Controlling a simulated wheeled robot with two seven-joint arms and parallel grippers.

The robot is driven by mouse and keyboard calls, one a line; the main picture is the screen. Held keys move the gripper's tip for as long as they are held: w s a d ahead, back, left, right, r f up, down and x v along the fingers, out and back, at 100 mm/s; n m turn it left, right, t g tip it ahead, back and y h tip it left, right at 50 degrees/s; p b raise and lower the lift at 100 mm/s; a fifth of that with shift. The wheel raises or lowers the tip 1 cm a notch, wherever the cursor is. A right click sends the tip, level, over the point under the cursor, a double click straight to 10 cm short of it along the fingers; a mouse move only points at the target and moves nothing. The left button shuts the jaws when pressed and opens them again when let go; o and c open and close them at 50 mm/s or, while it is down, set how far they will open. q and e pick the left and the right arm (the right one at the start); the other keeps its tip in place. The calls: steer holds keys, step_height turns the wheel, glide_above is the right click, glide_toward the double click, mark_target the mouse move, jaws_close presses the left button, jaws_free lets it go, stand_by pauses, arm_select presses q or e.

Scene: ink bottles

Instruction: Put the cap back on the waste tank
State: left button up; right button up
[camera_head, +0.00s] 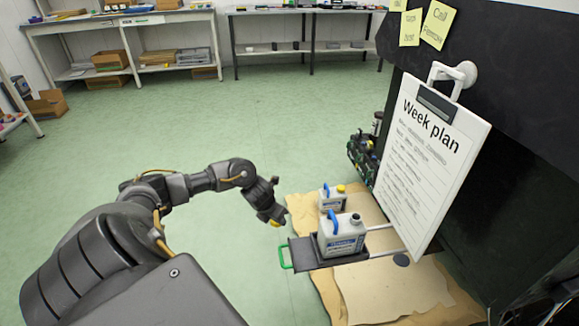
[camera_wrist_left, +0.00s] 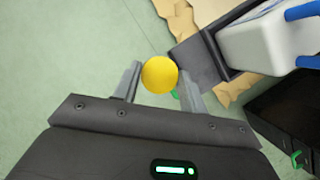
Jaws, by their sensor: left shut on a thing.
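The yellow cap (camera_wrist_left: 159,75) is held between the two fingers of my left gripper (camera_wrist_left: 159,88). My left gripper (camera_head: 275,218) is in the air to the left of the white waste tank (camera_head: 340,241). The tank stands upright on a dark pulled-out tray (camera_head: 303,254) with a green handle (camera_head: 285,258). It has a blue grip and a dark, uncapped neck (camera_head: 356,218) on top. The tank (camera_wrist_left: 262,42) and the tray (camera_wrist_left: 200,57) also show at the upper right of the left wrist view. My right gripper is not in view.
A second white tank (camera_head: 331,199) with a yellow cap stands behind, on brown sheeting (camera_head: 390,290). A "Week plan" clipboard (camera_head: 430,150) hangs close to the right of the tray, on the dark machine (camera_head: 480,180). The green floor (camera_head: 180,130) on the left is clear.

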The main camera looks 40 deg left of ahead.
arm_select(q)
steer(key=shift+s+a+r, duration=0.15)
steer(key=shift+a+r, duration=0.15)
steer(key=shift+a, duration=0.3)
steer(key=shift+s+a+r, duration=0.15)
steer(key=shift+a+r, duration=0.1)
steer(key=shift+a, duration=0.35)
